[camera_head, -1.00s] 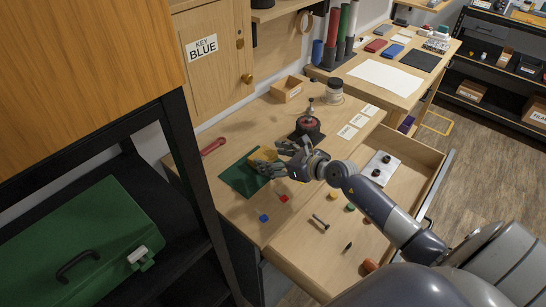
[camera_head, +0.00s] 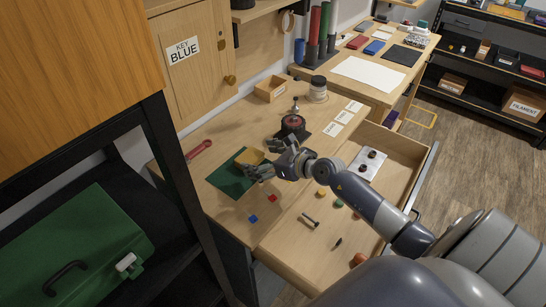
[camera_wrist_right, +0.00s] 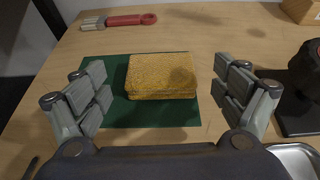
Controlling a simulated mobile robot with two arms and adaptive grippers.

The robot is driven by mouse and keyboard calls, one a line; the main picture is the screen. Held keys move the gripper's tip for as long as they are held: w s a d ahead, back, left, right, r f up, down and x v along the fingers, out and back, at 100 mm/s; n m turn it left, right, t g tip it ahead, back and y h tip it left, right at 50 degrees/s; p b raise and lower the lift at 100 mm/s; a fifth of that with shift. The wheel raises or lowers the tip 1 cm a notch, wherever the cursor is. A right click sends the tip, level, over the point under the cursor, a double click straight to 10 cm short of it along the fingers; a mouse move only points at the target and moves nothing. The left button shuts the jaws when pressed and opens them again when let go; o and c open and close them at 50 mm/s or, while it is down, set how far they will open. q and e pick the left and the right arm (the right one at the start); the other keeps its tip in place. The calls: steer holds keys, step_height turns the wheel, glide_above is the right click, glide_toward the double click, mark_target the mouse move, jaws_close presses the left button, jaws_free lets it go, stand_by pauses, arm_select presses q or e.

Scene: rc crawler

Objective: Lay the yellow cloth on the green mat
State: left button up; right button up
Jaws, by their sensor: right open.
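The yellow cloth (camera_head: 250,157) lies as a thick folded pad on the green mat (camera_head: 228,182). In the right wrist view the cloth (camera_wrist_right: 160,75) rests flat on the back part of the mat (camera_wrist_right: 150,114), its far edge near the mat's far edge. My right gripper (camera_head: 260,160) is open and empty, just right of the cloth in the head view. In the wrist view its fingers (camera_wrist_right: 160,85) stand wide apart on either side of the cloth, with gaps between. My left gripper is not in view.
A red-handled tool (camera_head: 199,150) lies behind the mat. A red cube (camera_head: 272,198) and a blue cube (camera_head: 253,218) lie in front. A dark round device (camera_head: 293,123) stands to the right. An open drawer (camera_head: 290,238) holds small parts below my right arm.

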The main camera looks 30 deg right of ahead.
steer(key=b+v, duration=0.1)
steer(key=v, duration=1)
steer(key=shift+s+d, duration=0.1)
steer(key=shift+s, duration=0.25)
